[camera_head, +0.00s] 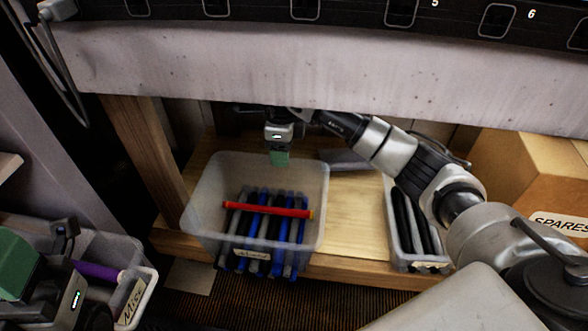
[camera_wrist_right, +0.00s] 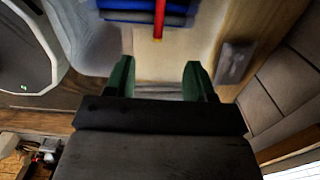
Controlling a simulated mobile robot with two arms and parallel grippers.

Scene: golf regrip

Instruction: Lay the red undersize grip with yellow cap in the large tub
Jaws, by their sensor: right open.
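The red grip (camera_head: 267,209) lies across the top of several blue and grey grips inside the large clear tub (camera_head: 200,205). Its yellow end (camera_head: 310,213) points right, close to the tub's right wall. My right gripper (camera_head: 279,158) hangs over the back part of the tub, behind and above the red grip and apart from it. In the wrist view the right gripper's green fingers (camera_wrist_right: 159,78) are spread with nothing between them, and the red grip (camera_wrist_right: 160,18) shows beyond them. My left gripper (camera_head: 20,265) is partly in view at the lower left; its jaw opening is unclear.
A narrow bin of dark grips (camera_head: 408,225) stands right of the tub on the wooden shelf (camera_head: 350,210). A cardboard box marked SPARES (camera_head: 530,170) is at the right. A Misc bin (camera_head: 140,295) with a purple grip (camera_head: 98,271) is at lower left. The bench edge (camera_head: 330,80) overhangs the shelf.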

